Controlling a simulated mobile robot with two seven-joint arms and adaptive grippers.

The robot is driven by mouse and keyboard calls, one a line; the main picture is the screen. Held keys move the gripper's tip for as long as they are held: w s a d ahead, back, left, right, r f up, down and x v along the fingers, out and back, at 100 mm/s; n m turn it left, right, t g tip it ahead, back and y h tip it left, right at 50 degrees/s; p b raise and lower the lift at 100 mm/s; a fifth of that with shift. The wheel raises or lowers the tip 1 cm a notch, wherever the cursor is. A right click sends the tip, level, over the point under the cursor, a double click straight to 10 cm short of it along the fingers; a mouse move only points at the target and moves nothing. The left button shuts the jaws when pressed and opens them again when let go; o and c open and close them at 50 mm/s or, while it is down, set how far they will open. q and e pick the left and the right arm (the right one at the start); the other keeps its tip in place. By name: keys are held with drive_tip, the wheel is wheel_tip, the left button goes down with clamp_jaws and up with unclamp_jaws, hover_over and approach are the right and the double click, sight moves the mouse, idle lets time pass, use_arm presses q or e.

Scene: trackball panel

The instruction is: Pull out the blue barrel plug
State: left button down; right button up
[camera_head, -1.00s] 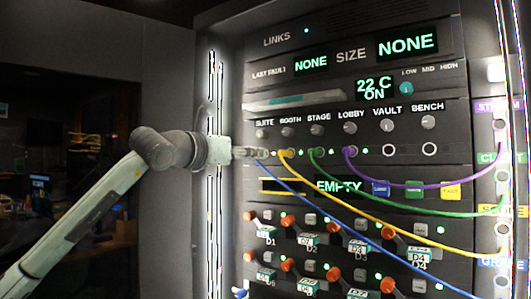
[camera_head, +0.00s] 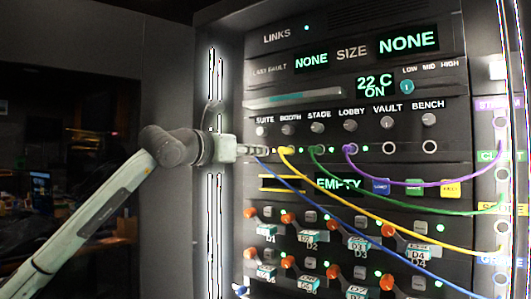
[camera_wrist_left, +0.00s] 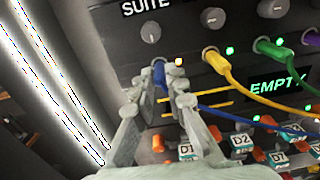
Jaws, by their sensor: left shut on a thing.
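The blue barrel plug (camera_wrist_left: 159,72) is at the socket under the SUITE knob in the left wrist view. My left gripper (camera_wrist_left: 168,88) is shut on it, with one finger on each side. Whether the plug is fully seated I cannot tell. In the head view my left gripper (camera_head: 260,150) reaches in from the left to the SUITE column, and its fingers hide the plug. The blue cable (camera_head: 315,194) runs from there down to the lower right. My right gripper is not in view.
Yellow (camera_head: 285,150), green (camera_head: 315,149) and purple (camera_head: 350,149) plugs sit to the right in the same row, their cables crossing the panel. Orange-tipped levers (camera_head: 288,219) are below. A bright vertical light strip (camera_head: 215,230) stands left of the panel.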

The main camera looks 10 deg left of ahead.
use_arm(q)
drive_tip(key=c, duration=2.1)
unclamp_jaws()
drive_tip(key=shift+c, duration=0.2)
clamp_jaws()
drive_tip(key=shift+s, duration=0.1)
drive_tip(key=b+v, duration=0.4)
drive_tip(key=v, duration=0.2)
drive_tip(key=shift+s, duration=0.35)
drive_tip(key=shift+a, duration=0.1)
